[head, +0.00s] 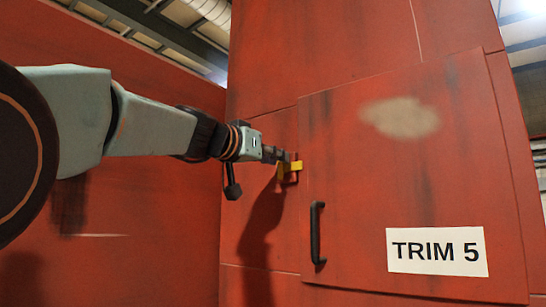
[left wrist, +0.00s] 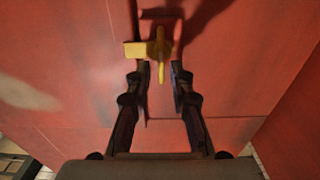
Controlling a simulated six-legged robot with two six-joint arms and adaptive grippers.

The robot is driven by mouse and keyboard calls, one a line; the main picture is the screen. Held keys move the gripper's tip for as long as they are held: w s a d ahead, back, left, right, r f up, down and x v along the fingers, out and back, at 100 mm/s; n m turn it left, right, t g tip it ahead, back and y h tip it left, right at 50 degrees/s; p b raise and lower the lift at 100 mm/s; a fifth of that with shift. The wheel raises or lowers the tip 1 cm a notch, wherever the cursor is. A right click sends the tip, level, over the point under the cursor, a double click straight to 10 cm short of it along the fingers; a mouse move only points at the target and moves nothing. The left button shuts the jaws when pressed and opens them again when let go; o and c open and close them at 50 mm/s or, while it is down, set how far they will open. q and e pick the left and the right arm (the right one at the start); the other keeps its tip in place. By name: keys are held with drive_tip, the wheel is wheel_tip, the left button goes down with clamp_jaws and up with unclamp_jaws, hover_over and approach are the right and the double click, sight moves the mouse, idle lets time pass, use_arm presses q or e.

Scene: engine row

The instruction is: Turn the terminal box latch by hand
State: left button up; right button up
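The yellow latch (head: 290,168) sits at the left edge of the red box door (head: 400,190), with a small red mount behind it. In the left wrist view the latch (left wrist: 135,49) has an arm reaching left and a narrow tab pointing down toward the camera. My left gripper (head: 280,156) is at the latch. In the wrist view my left gripper (left wrist: 159,76) is open, one finger on each side of the tab, with gaps visible on both sides. Contact with the latch cannot be made out. My right gripper is in neither view.
A black handle (head: 317,233) stands out from the door below and right of the latch. A white "TRIM 5" sign (head: 437,251) and a pale worn patch (head: 400,118) are on the door. A red wall (head: 130,240) rises at left, behind my arm.

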use_arm(q)
drive_tip(key=shift+a, duration=0.15)
clamp_jaws()
